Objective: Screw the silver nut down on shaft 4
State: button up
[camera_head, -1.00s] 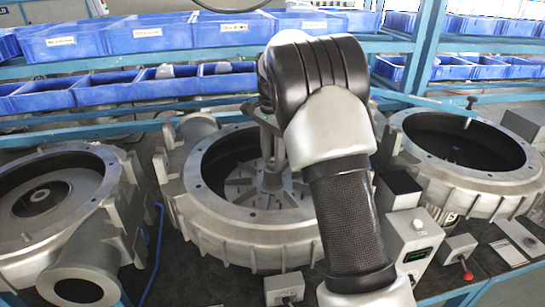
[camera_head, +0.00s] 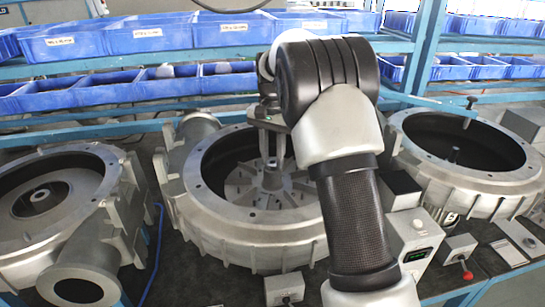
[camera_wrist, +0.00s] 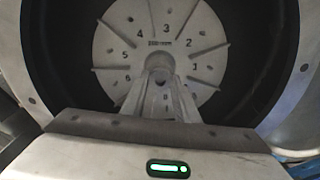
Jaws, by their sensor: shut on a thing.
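A finned grey impeller disc (camera_head: 240,190) lies inside the round grey housing (camera_head: 222,235) in the middle of the bench. In the wrist view the disc (camera_wrist: 120,58) shows numbers and radial fins. My gripper (camera_head: 272,165) points down into the housing over the disc's centre. In the wrist view its fingers (camera_wrist: 159,78) are shut at the hub. The silver nut lies between the fingertips and is mostly hidden by them. The shaft under it is also hidden, and I cannot tell how far down the nut sits.
A third housing (camera_head: 100,225) with a flanged outlet stands at left. Blue bins (camera_head: 150,38) line the shelves behind. A control box (camera_head: 412,240) and a red-knobbed switch (camera_head: 460,250) sit at front right.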

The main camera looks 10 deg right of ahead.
jog(key=m, duration=1.1)
jog(key=shift+m, duration=0.3)
jog(key=m, duration=0.5)
jog(key=shift+f+m, duration=0.1)
jog(key=shift+m, duration=0.3)
jog(key=m, duration=0.6)
jog(key=o, duration=0.8)
